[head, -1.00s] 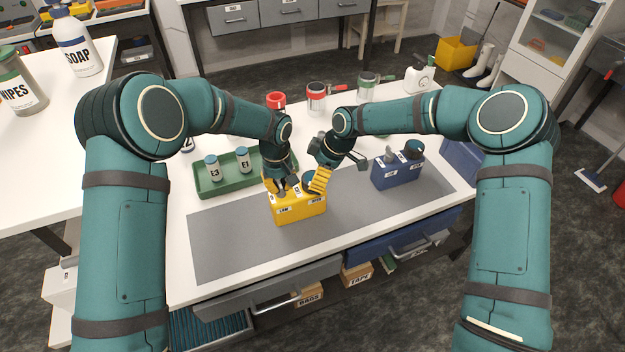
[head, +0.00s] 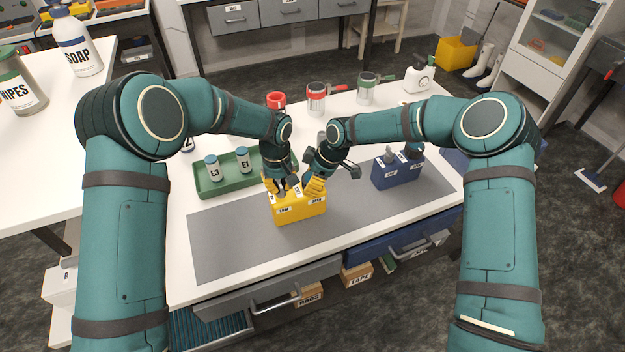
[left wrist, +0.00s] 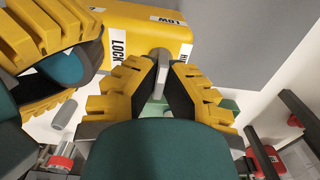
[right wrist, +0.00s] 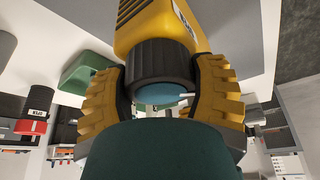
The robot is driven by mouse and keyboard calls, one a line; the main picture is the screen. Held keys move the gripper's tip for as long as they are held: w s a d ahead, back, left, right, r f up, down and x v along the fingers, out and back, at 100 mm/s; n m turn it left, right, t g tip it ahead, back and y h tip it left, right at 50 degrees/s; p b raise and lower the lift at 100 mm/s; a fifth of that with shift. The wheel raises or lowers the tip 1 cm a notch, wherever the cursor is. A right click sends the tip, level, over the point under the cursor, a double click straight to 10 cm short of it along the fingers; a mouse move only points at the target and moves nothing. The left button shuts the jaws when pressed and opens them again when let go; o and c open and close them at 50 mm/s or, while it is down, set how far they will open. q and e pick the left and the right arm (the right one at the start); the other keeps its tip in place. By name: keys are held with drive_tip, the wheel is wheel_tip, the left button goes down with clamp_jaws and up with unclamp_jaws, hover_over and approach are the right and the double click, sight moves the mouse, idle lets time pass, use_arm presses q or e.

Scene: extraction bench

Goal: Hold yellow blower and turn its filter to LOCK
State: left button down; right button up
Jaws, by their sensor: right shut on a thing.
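The yellow blower (head: 300,210) stands upright on the grey mat; it also shows in the left wrist view (left wrist: 135,22). My left gripper (head: 281,187) is at its left end. In the left wrist view its fingers (left wrist: 162,72) stand on both sides of a grey post (left wrist: 159,68), with gaps beside it. My right gripper (head: 312,188) is shut on the dark ribbed filter (right wrist: 163,66) with a blue end, at the blower's other end. A LOCK label (left wrist: 118,47) shows beside the filter. The filter's turn angle is unclear.
A blue unit (head: 398,170) stands on the mat (head: 230,240) to the right. A green tray (head: 215,187) with labelled bottles is to the left. Red and green-handled containers (head: 316,98) stand behind. The front of the mat is clear.

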use_arm(q)
drive_tip(key=shift+f, duration=0.1)
use_arm(e)
drive_tip(key=shift+m, duration=0.4)
drive_tip(key=m+t, duration=0.1)
drive_tip(key=m, duration=0.1)
drive_tip(key=m+h, duration=0.1)
drive_tip(key=m, duration=0.1)
drive_tip(key=shift+a+r+m+t, duration=0.1)
drive_tip(key=shift+m+t, duration=0.2)
drive_tip(key=shift+t, duration=0.1)
drive_tip(key=m+t+h, duration=0.1)
drive_tip(key=m, duration=0.3)
drive_tip(key=shift+m, duration=0.7)
drive_tip(key=shift+h, duration=0.3)
drive_tip(key=o, duration=1.2)
